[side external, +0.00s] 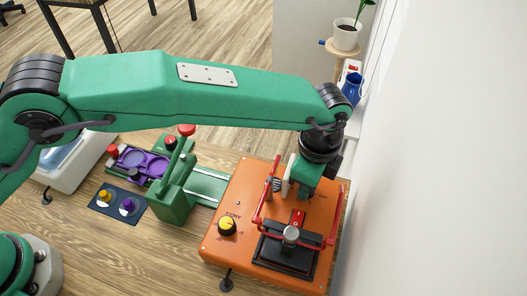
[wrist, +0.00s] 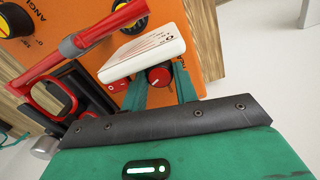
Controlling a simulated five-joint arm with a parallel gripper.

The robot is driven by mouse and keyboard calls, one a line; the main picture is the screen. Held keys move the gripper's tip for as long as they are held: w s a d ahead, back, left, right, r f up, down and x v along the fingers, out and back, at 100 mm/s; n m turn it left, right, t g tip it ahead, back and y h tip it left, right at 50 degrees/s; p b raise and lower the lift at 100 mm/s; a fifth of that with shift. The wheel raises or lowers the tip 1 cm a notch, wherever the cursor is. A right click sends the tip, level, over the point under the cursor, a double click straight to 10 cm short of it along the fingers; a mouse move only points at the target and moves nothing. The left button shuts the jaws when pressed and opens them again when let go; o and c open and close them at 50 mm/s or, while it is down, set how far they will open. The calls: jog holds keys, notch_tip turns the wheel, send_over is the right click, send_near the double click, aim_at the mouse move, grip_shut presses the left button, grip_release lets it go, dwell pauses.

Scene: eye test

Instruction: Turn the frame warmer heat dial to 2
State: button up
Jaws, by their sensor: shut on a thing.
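A round red dial (wrist: 159,77) with a pale mark sits on the orange machine (side external: 222,254) in the wrist view. The two green fingers of my gripper (wrist: 160,86) stand on either side of it, shut on it. The dial's numbers are hidden or too small to read, so I cannot tell its setting. In the side view my gripper (side external: 300,180) is low at the machine's far side, and the dial is hidden there. A white printed block (wrist: 145,48) stands right beside the dial and the fingers.
A red handle frame (side external: 333,240) and black plate (side external: 268,254) lie close to my gripper. A red rocker switch (wrist: 117,86) is left of the dial. A yellow knob (side external: 227,225) sits at the machine's left. A green press (side external: 174,200) stands further left. A white wall (side external: 440,160) bounds the right.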

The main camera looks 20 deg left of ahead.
jog(key=m, duration=0.5)
jog(key=shift+w+a+r, duration=0.1)
jog(key=shift+w, duration=0.05)
jog(key=m, duration=0.5)
jog(key=shift+m, duration=0.3)
jog(key=o, duration=1)
jog(key=shift+d+r, duration=0.15)
jog(key=shift+r, duration=1.8)
jog(key=shift+d+r, duration=0.1)
jog(key=shift+r, duration=1.85)
